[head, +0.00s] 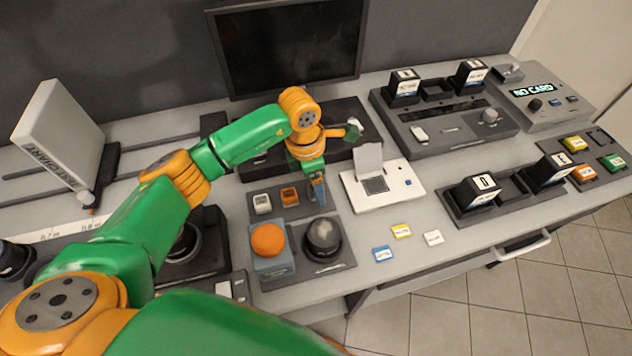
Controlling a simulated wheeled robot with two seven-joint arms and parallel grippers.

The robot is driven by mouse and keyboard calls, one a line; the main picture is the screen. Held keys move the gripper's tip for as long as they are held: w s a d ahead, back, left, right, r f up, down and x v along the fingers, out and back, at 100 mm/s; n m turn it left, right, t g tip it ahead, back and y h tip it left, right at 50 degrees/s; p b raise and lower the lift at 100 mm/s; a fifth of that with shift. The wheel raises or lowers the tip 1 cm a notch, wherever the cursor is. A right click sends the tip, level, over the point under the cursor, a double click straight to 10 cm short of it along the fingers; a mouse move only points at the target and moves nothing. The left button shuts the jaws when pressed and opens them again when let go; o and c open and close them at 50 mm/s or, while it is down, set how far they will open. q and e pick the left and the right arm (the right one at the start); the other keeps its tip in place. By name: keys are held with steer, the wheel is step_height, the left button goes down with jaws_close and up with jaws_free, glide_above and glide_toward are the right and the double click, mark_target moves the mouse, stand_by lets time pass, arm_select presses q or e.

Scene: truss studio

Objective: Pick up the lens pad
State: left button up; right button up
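A dark tray (279,213) near the middle of the bench holds small blocks: a whitish one (262,203) and an orange one (289,196). No label shows which object is the lens pad, so I cannot tell it for certain. My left gripper (319,197) points down at the right end of this tray, beside the orange block. My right gripper is not in view.
An orange dome on a grey-blue box (270,270) and a dark dome (323,238) stand just in front. A white device (401,187) with a raised flap is to the right. Small cards (401,231) lie on clear bench. A monitor (290,45) stands behind.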

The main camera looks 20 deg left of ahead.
arm_select(q)
steer(key=shift+w+f, duration=0.1)
steer(key=shift+f, duration=0.4)
steer(key=shift+w+a+f, duration=0.15)
steer(key=shift+w+f, duration=0.15)
steer(key=shift+w, duration=0.05)
steer(key=shift+s+r, duration=0.1)
steer(key=shift+s, duration=0.1)
jaws_close()
steer(key=shift+w, duration=0.1)
step_height(320, 180, up, 3)
steer(key=shift+r+b, duration=0.1)
steer(key=shift+b, duration=0.35)
steer(key=s+d+r+b, duration=0.3)
steer(key=s+d+r, duration=0.2)
steer(key=s+r, duration=0.4)
steer(key=s, duration=0.4)
steer(key=shift+r+b, duration=0.4)
